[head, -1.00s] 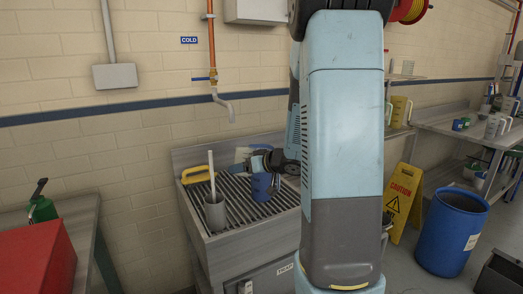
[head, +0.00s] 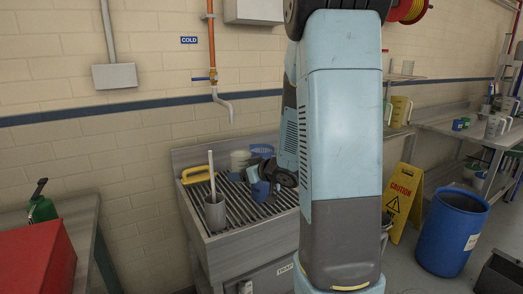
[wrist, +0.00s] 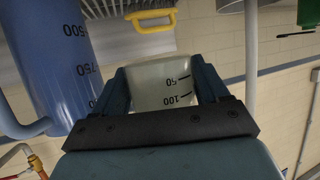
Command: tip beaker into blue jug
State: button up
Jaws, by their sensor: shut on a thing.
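The beaker (wrist: 163,85) is translucent, with dark 50 and 100 marks that read upside down in the wrist view. My gripper (wrist: 165,95) is shut on it, one finger on each side. In the head view the pale beaker (head: 239,160) looks about upright over the back of the grating, left of my wrist. The blue jug (wrist: 62,65), with large volume marks, stands close beside the beaker in the wrist view. In the head view the jug (head: 262,150) shows only partly, behind my gripper. I cannot tell what the beaker holds.
A pipe (head: 222,103) hangs above. A caution sign (head: 403,203) and blue drum (head: 452,232) stand right.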

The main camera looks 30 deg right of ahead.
aim_at(242, 159)
jog(key=shift+r, duration=2.5)
